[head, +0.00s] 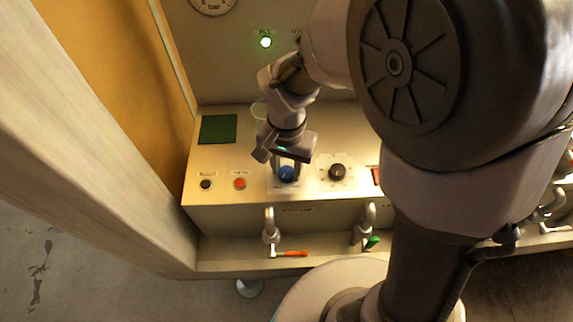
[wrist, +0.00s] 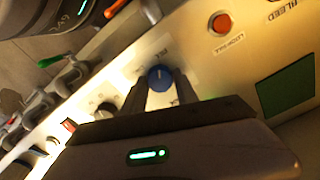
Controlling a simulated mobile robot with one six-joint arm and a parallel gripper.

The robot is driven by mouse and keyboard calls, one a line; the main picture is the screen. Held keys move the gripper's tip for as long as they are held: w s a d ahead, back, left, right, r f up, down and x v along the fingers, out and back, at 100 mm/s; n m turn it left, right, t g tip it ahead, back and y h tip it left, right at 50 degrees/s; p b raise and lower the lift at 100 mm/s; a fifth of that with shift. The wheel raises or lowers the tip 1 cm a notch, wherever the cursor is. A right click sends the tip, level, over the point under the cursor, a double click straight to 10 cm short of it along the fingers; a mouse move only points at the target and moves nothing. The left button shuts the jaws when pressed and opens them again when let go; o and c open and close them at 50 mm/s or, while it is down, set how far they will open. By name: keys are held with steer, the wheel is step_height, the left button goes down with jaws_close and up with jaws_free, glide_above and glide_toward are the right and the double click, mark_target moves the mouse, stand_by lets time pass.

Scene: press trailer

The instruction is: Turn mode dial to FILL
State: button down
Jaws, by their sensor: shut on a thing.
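A blue dial (head: 287,174) with a white pointer line sits on a white label plate on the sloped panel; it also shows in the wrist view (wrist: 160,76). My gripper (head: 289,170) is shut on the blue dial, with one finger on each side of it in the wrist view (wrist: 162,88). The small lettering around the dial is too blurred to read for sure. A black dial (head: 337,172) stands on its own plate to the right. A green lamp (head: 265,42) is lit on the back wall, under a small label.
An orange-red button (head: 240,183) and a black button (head: 206,184) are left of the dial. A dark green square (head: 218,129) lies behind them. Taps with an orange lever (head: 290,254) and a green lever (head: 372,243) are below the panel. A gauge (head: 213,3) is on the wall.

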mark_target(287, 172)
steer(key=shift+m, duration=0.4)
steer(key=c, duration=0.9)
jaws_free()
step_height(287, 172, up, 18)
steer(key=p, duration=0.7)
steer(key=shift+f, duration=0.25)
steer(key=s+d+t+b, duration=0.2)
steer(key=s, duration=0.1)
steer(key=s+d+t+y+b, duration=0.1)
steer(key=s+d+t+b, duration=0.1)
steer(key=s, duration=0.2)
steer(key=s+d+n+t+y+b, duration=0.1)
steer(key=s+d+b, duration=0.1)
steer(key=s, duration=0.2)
steer(key=shift+s+d+t, duration=0.2)
steer(key=shift+d+t, duration=0.1)
steer(key=shift+t, duration=0.1)
